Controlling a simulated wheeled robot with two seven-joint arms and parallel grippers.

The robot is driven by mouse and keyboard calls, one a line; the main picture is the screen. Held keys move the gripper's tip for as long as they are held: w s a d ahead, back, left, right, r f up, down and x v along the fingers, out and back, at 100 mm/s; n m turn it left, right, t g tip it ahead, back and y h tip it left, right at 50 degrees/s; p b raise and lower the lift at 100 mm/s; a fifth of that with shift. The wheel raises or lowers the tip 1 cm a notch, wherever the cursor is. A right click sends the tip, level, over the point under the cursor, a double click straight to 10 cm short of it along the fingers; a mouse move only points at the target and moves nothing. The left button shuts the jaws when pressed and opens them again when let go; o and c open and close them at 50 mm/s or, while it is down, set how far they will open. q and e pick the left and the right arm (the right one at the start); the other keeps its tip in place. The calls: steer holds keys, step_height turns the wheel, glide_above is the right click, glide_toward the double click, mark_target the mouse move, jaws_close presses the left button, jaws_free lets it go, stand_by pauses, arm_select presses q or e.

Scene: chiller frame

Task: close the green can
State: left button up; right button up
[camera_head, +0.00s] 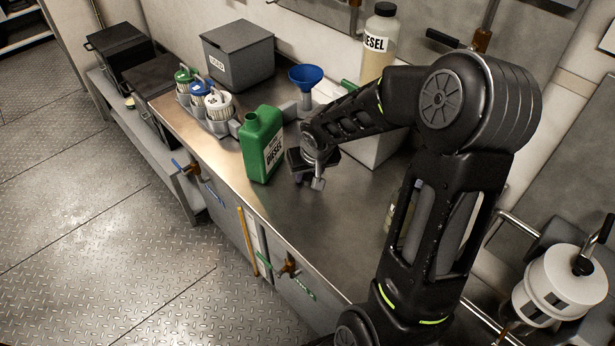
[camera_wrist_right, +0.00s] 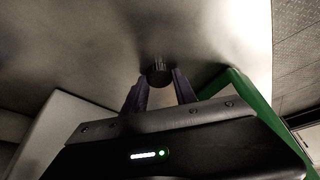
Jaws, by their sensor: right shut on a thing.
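The green can (camera_head: 262,146), labelled DIESEL, stands upright on the metal counter. Its neck at the top left shows no cap on it. My right gripper (camera_head: 315,182) is low over the counter, just right of the can. In the right wrist view the fingers of my right gripper (camera_wrist_right: 160,82) are shut on a small dark round cap (camera_wrist_right: 159,75) with a ribbed edge, close to the counter surface. The green edge of the can (camera_wrist_right: 245,98) shows on the right there. In the head view the cap is hidden by the gripper. My left gripper is not in view.
A blue funnel (camera_head: 306,76) and a holder with several filters (camera_head: 205,98) stand behind the can. A grey box (camera_head: 238,52) is at the back left, and a DIESEL bottle (camera_head: 379,45) at the back. The counter (camera_head: 300,225) in front of the gripper is clear.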

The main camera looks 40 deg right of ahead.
mark_target(308, 177)
jaws_close()
step_height(308, 177, up, 10)
stand_by(0.6)
stand_by(0.5)
